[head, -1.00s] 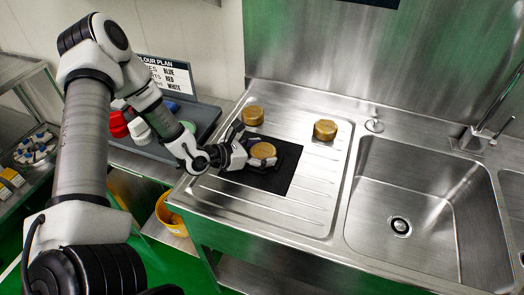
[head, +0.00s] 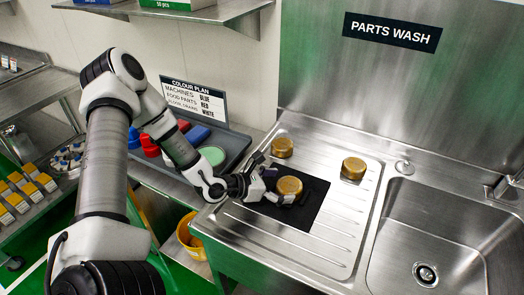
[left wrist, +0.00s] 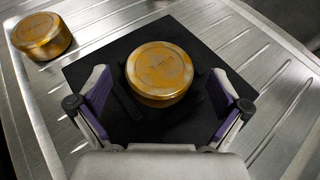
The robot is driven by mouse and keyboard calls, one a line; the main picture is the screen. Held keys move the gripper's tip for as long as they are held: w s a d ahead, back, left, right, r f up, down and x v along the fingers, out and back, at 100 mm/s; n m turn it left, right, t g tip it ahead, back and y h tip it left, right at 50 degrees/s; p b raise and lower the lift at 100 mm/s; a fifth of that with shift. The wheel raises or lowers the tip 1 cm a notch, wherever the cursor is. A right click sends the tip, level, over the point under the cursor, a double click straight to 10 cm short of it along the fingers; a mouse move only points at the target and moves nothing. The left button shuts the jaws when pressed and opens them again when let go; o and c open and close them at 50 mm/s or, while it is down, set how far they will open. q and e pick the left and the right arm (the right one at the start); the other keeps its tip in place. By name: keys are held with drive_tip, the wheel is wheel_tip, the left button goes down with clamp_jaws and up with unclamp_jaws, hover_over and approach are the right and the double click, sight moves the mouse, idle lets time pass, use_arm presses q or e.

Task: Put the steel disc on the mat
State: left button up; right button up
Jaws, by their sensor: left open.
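A round golden-brown disc (head: 289,186) lies on the black mat (head: 307,212) on the drainboard. Its top looks smeared or patchy in the left wrist view (left wrist: 160,69). Two similar golden discs stand off the mat, one behind it (head: 282,147) and one to its right (head: 353,168). None shows a bare steel colour, so I cannot tell by colour which is the steel disc. My left gripper (head: 270,182) is open at the mat's left side, its purple-padded fingers (left wrist: 163,88) spread to either side of the disc with gaps. My right gripper is not in view.
A sink basin (head: 430,235) is right of the drainboard, with a steel splashback behind. A grey tray (head: 226,150) with red, blue and green items stands at left, below a colour plan sign (head: 195,100). A yellow bucket (head: 188,238) is below. The drainboard's front is clear.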

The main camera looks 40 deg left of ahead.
use_arm(q)
drive_tip(key=p+v, duration=0.2)
drive_tip(key=v, duration=0.1)
drive_tip(key=p+v, duration=0.6)
drive_tip(key=shift+w+r, duration=0.15)
drive_tip(key=shift+r, duration=0.2)
drive_tip(key=shift+s+a+f, duration=0.1)
drive_tip(key=shift+s+f, duration=0.05)
drive_tip(key=shift+s, duration=0.2)
drive_tip(key=shift+f, duration=0.1)
drive_tip(key=shift+w, duration=0.1)
